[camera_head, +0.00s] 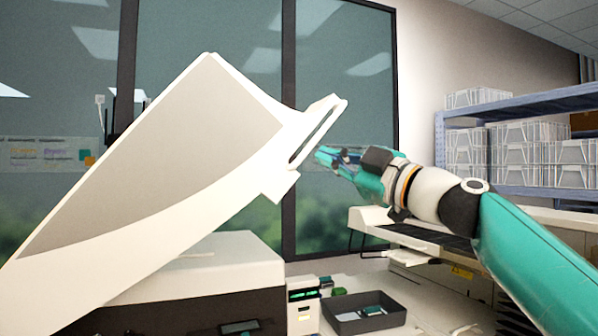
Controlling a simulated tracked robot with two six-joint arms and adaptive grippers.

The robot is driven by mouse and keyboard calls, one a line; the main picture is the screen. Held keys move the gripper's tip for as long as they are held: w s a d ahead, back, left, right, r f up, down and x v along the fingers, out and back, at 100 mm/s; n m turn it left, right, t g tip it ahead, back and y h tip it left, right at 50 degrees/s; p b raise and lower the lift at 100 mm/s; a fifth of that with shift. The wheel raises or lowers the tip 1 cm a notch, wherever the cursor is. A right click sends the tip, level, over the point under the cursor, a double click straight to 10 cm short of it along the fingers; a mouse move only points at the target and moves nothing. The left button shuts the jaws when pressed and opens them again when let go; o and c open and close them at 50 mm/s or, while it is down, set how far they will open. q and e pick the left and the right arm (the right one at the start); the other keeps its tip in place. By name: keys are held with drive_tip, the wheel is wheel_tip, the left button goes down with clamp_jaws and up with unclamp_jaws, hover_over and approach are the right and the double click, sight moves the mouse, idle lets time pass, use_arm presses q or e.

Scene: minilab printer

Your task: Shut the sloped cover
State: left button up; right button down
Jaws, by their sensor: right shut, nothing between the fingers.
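The sloped cover (150,170) is a large white panel with a grey inset, and it stands raised and tilted over a white and dark machine (215,268) at the left. Its upper right end carries a white handle-like frame (322,128) with a slot. My right gripper (322,155) comes in from the right and is shut and empty. Its fingertips are beside the slotted frame; I cannot tell whether they touch it. My left gripper is not in view.
A dark tray (362,322) and small boxes (303,300) sit on the bench below. Another white machine (400,235) stands behind my right arm. A blue shelf (520,105) with white crates is at the right. Dark-framed windows are behind.

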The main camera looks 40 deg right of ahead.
sight(310, 144)
drive_tip(key=w+a+r+p, duration=0.1)
drive_tip(key=w+r+p, duration=0.5)
drive_tip(key=w+p, duration=0.1)
drive_tip(key=shift+n+t, duration=0.3)
drive_tip(key=shift+n, duration=0.1)
drive_tip(key=d+f, duration=0.2)
drive_tip(key=f, duration=0.1)
drive_tip(key=shift+w+d+b, duration=0.15)
drive_tip(key=shift+d+b, duration=0.15)
drive_tip(key=shift+d, duration=0.05)
